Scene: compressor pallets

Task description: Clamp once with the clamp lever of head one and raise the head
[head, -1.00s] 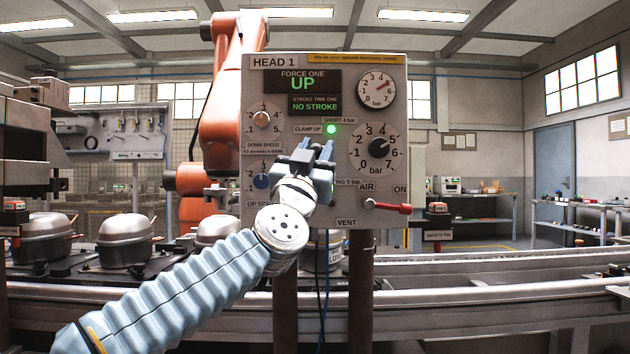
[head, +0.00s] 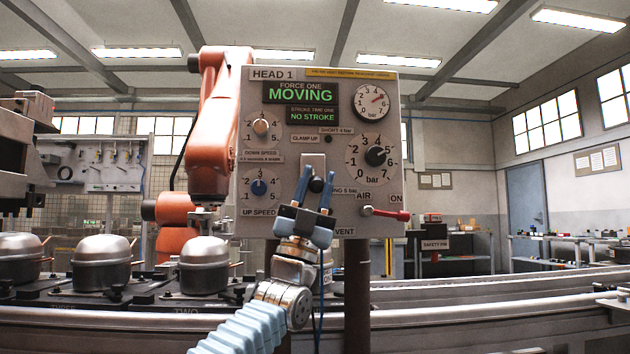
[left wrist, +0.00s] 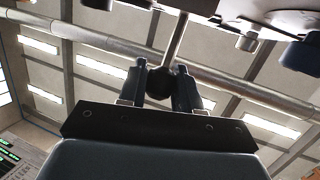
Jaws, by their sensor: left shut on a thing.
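The head one panel (head: 300,81) stands in front of me; its display (head: 300,93) reads "MOVING" and "NO STROKE". The clamp-up lamp (head: 328,139) is dark. The clamp lever, with a black ball knob (head: 317,184), sits at the lower middle of the panel. My left gripper (head: 317,190) is shut on this knob, with a blue finger on each side. In the left wrist view the knob (left wrist: 174,84) shows between the fingers, on a pale metal rod. My right gripper is not in view.
A red-handled air valve (head: 385,213) is close to the right of my left gripper. An up-speed knob (head: 259,187) is to its left. Compressors (head: 103,262) stand on pallets at the left. The orange robot arm (head: 212,150) rises behind the panel.

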